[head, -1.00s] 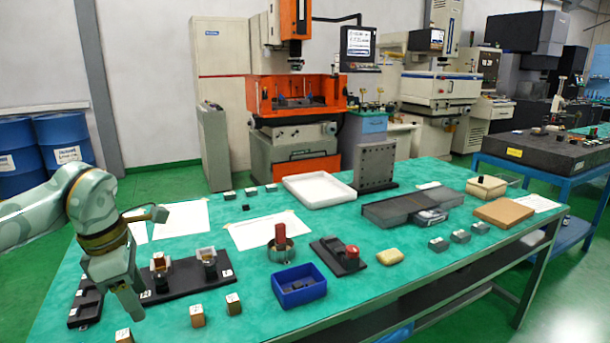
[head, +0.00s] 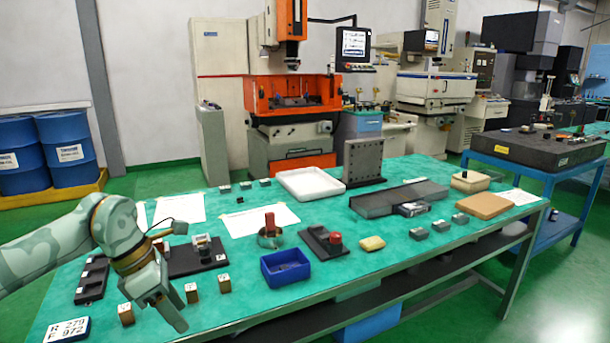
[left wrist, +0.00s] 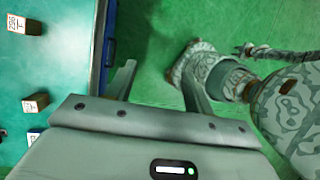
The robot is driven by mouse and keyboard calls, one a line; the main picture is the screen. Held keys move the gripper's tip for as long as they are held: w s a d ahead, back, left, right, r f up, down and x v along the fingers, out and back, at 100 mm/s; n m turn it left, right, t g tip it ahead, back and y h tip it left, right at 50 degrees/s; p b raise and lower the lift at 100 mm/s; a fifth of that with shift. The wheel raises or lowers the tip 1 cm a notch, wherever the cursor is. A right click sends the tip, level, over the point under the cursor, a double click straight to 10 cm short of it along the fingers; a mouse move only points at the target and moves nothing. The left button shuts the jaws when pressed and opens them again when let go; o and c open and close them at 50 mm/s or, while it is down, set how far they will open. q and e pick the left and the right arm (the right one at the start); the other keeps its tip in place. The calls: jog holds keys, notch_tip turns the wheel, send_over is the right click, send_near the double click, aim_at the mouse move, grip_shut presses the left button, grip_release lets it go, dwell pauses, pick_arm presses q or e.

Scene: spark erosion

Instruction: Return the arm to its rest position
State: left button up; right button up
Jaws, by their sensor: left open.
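My left arm comes in from the left in the head view. Its gripper (head: 172,318) points down near the front edge of the green table (head: 375,270). In the left wrist view the two fingers of the left gripper (left wrist: 158,88) stand apart with only green floor between them, so it is open and empty. The table edge lies just left of the fingers there. My right gripper is not in view.
Small brown blocks (head: 192,292) stand close to the left gripper. A black holder (head: 200,258), a blue bin (head: 285,267) and a white label plate (head: 68,329) are on the table. Floor beyond the front edge is clear.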

pick_arm(q)
jog(key=w+d+f+n+t+h, duration=0.2)
jog(key=d+f+n+h, duration=0.7)
jog(key=d+f, duration=0.2)
jog(key=s+a+f+n+t+y+p, duration=0.1)
jog(key=s+a+f+n+t+y, duration=0.15)
jog(key=f+n, duration=0.5)
jog(key=s+a+f+n+t+y, duration=0.1)
jog(key=a+f+n+t, duration=0.1)
jog(key=f+n+t, duration=0.35)
jog(key=s+a+f+n+t+y+p, duration=0.1)
jog(key=s+a+f+n+y, duration=0.1)
jog(key=f+n, duration=0.65)
jog(key=s+a+f+n+g+y, duration=0.2)
jog(key=s+a+f+n+y, duration=0.15)
jog(key=s+f, duration=0.75)
jog(key=s+a+f+n+g+y, duration=0.3)
jog(key=s+f+n, duration=0.35)
jog(key=s, duration=0.75)
jog(key=s+f+n+g, duration=0.2)
jog(key=s+f+g, duration=0.1)
jog(key=s, duration=1)
jog(key=s+f+n+g+y, duration=0.1)
jog(key=s+f+n+g, duration=0.1)
jog(key=s, duration=1.1)
jog(key=shift+s+a+f+g+y, duration=0.2)
jog(key=shift+s+f+g+y, duration=0.15)
jog(key=shift+f+g, duration=0.15)
